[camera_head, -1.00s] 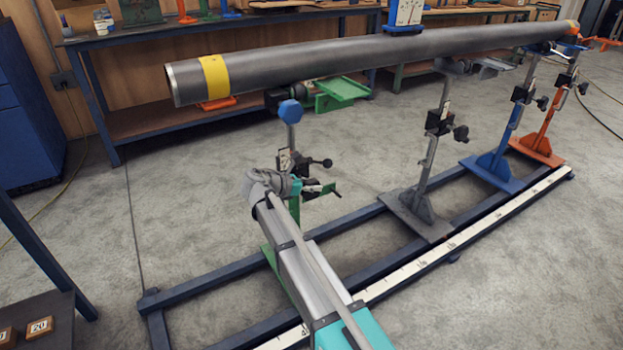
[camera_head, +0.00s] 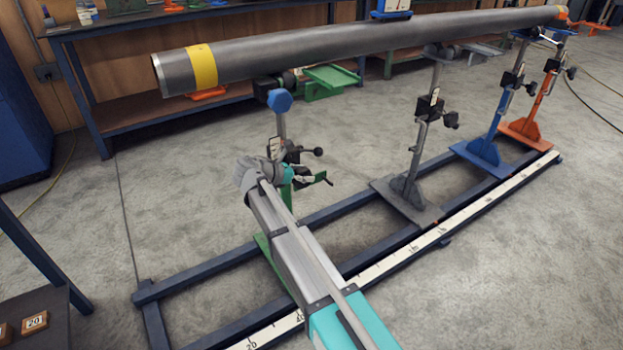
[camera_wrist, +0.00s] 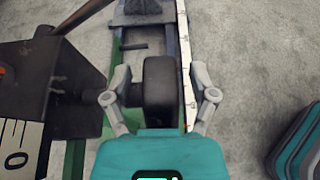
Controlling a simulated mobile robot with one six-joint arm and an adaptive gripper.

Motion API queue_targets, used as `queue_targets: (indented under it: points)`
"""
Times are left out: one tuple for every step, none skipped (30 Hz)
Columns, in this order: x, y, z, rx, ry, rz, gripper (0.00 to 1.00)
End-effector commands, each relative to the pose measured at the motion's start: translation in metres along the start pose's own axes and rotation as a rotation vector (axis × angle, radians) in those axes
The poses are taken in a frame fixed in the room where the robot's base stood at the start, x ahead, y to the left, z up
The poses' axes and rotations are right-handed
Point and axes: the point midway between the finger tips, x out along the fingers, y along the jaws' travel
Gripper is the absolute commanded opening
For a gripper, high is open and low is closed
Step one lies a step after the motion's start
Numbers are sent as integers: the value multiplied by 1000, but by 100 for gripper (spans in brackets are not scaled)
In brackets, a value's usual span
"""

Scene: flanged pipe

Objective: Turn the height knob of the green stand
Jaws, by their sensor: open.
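The green stand (camera_head: 265,246) stands on the near end of the blue rail frame, its post rising toward the near end of the grey pipe. My gripper (camera_wrist: 158,97) is open in the wrist view, with one finger on each side of a black knob (camera_wrist: 158,80). The knob lies between the fingers; I see gaps at both sides. The stand's dark clamp block (camera_wrist: 72,75) is left of it, and a green part shows below. In the head view my wrist hides part of the stand, and the fingertips are hard to make out.
The grey pipe (camera_head: 300,50) with a yellow band runs overhead across several stands. A grey stand (camera_head: 408,195), a blue stand (camera_head: 485,148) and an orange stand (camera_head: 530,125) stand farther along the rail frame (camera_head: 210,278).

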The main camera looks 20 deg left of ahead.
Motion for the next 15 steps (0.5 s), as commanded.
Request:
queue_targets:
  points:
    - [0,0,0,0,0,0,74]
    - [0,0,0,0,0,0,74]
    - [0,0,0,0,0,0,74]
    - [0,0,0,0,-1,0,74]
    - [0,0,0,0,-1,0,74]
    - [0,0,0,0,-3,0,74]
    - [0,0,-1,0,-5,0,74]
    - [0,0,-1,0,-8,0,74]
    - [0,0,-1,0,-13,0,74]
    - [0,0,-2,0,-17,0,74]
    - [0,0,-2,0,-22,0,74]
    - [0,0,-2,0,-31,0,74]
    - [0,0,-2,-1,-39,0,74]
    - [0,0,-3,-1,-48,0,74]
    - [0,0,-3,-1,-60,0,74]
